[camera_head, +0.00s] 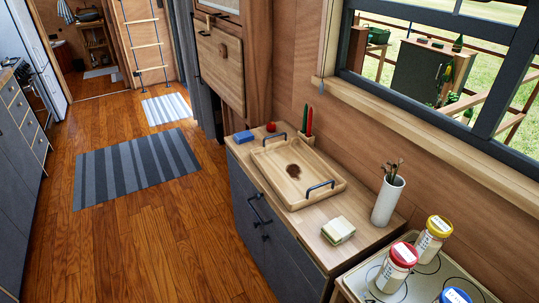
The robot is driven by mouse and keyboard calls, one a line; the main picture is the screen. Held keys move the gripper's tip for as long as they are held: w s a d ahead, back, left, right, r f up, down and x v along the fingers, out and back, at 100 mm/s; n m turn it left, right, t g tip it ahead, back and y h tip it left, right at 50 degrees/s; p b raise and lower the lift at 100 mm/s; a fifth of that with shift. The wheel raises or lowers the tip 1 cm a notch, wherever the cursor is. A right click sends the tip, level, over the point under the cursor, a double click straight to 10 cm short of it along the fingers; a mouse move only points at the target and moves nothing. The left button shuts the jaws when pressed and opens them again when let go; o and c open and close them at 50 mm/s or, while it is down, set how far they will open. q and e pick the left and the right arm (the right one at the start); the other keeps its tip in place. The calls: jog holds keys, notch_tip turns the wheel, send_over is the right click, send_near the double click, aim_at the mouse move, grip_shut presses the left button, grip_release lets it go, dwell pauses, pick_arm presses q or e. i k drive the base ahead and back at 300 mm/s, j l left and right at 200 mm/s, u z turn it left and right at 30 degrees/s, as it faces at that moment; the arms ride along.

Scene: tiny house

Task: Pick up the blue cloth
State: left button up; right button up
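A small blue block-like item (243,137), which looks like a folded blue cloth, lies at the far left corner of the wooden cabinet top (300,222). It sits just left of a wooden tray (270,165) with dark handles and does not appear to touch it. At this size I cannot make out its folds or weave. Neither of my grippers is in view.
A red round item (271,127), red and green upright items (309,121), a pale stack (338,230) and a white vase (387,200) share the cabinet top. Jars (398,267) stand at the front right. Floor (160,240) left of the cabinet is clear; a striped rug (137,166) lies beyond.

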aim_at(246, 136)
jog(key=z, duration=0.35)
jog(key=i+j+z, duration=0.65)
jog(key=j, duration=0.25)
jog(key=j+z, duration=0.2)
jog(key=j, duration=0.15)
jog(key=i, duration=0.05)
